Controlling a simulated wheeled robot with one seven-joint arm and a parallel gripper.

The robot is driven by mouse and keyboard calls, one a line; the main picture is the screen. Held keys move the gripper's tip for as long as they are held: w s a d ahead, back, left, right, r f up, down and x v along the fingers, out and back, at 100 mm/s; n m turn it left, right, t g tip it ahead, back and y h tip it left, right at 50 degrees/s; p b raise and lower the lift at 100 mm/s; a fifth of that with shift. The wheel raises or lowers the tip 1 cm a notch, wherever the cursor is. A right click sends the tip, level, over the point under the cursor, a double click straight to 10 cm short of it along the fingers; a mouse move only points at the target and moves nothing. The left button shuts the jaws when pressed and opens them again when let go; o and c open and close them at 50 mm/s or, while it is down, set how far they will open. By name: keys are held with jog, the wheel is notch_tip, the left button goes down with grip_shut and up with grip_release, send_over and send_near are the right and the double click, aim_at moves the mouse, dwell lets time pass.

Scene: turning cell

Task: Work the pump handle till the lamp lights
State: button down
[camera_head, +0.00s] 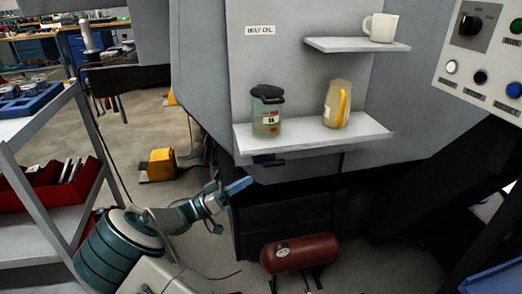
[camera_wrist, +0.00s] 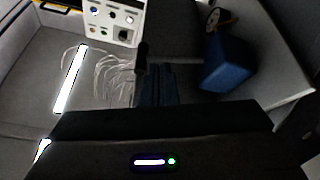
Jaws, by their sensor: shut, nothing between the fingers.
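My gripper (camera_head: 238,186) is shut and empty, its blue fingers pointing up and right, below and left of the lower shelf. Its dark blue fingers (camera_wrist: 155,85) also show in the wrist view. A small dark part (camera_head: 268,160) sits under the shelf's left end; I cannot tell whether it is the pump handle. In the wrist view a black upright grip (camera_wrist: 142,58) shows just beyond the fingers; I cannot tell if they touch. The control panel (camera_head: 470,52) has a white round cap (camera_head: 451,67), which may be a lamp; I cannot tell whether it is lit.
The lower shelf (camera_head: 360,134) holds a greenish black-lidded jar (camera_head: 267,112) and a yellow-handled jug (camera_head: 337,104). A white mug (camera_head: 380,27) stands on the upper shelf. A red tank (camera_head: 300,253) lies below. A rack with a red bin (camera_head: 45,190) stands left.

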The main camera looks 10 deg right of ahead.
aim_at(262, 158)
jog(key=a, duration=0.1)
jog(key=a+r+t, duration=0.1)
jog(key=a+h, duration=0.1)
jog(key=shift+w+r+t, duration=0.15)
jog(key=shift+w+t, duration=0.25)
jog(key=shift+d+m, duration=0.1)
jog(key=shift+m, duration=0.2)
jog(key=b+x, duration=0.1)
jog(key=x, duration=0.9)
